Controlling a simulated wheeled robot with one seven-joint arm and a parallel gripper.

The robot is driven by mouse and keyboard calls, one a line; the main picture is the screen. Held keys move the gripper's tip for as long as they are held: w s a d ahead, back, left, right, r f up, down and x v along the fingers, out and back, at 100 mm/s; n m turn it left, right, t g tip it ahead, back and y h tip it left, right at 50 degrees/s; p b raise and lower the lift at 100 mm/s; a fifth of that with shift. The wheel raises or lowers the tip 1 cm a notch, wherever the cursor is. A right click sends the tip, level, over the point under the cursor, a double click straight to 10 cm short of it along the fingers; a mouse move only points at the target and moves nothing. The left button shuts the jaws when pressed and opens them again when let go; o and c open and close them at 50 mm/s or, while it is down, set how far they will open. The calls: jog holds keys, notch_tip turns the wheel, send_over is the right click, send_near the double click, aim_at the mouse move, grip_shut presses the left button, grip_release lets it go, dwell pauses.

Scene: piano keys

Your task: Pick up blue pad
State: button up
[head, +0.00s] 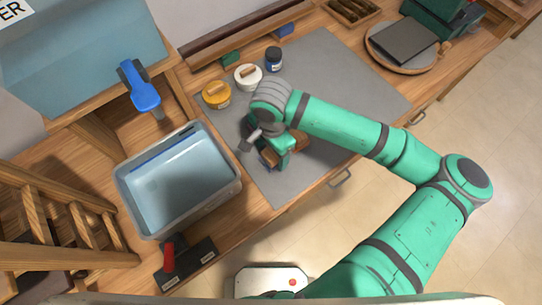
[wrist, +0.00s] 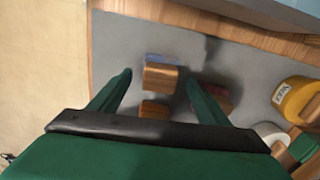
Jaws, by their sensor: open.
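In the wrist view, a wooden-handled block with a blue edge, the blue pad (wrist: 162,58), lies on the grey mat (wrist: 115,50) between the lines of my two fingers. My gripper (wrist: 158,80) is open above it, with one finger to each side; I cannot tell whether either touches it. A second wooden-handled block (wrist: 153,110) lies close by, partly hidden by my gripper's dark bar. A reddish block (wrist: 220,95) is behind the right finger. In the head view, my gripper (head: 277,160) points down over these blocks and hides most of them.
An open grey-blue bin (head: 135,197) stands left of the mat. Yellow (head: 216,96), white (head: 248,77) and dark blue (head: 273,60) jars stand behind my gripper. A blue-handled tool (head: 142,93) is beyond the bin. The mat's right part is clear.

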jog(key=shift+f, duration=1.45)
jog(key=c, duration=1.1)
jog(key=shift+c, duration=0.2)
jog(key=shift+r, duration=0.15)
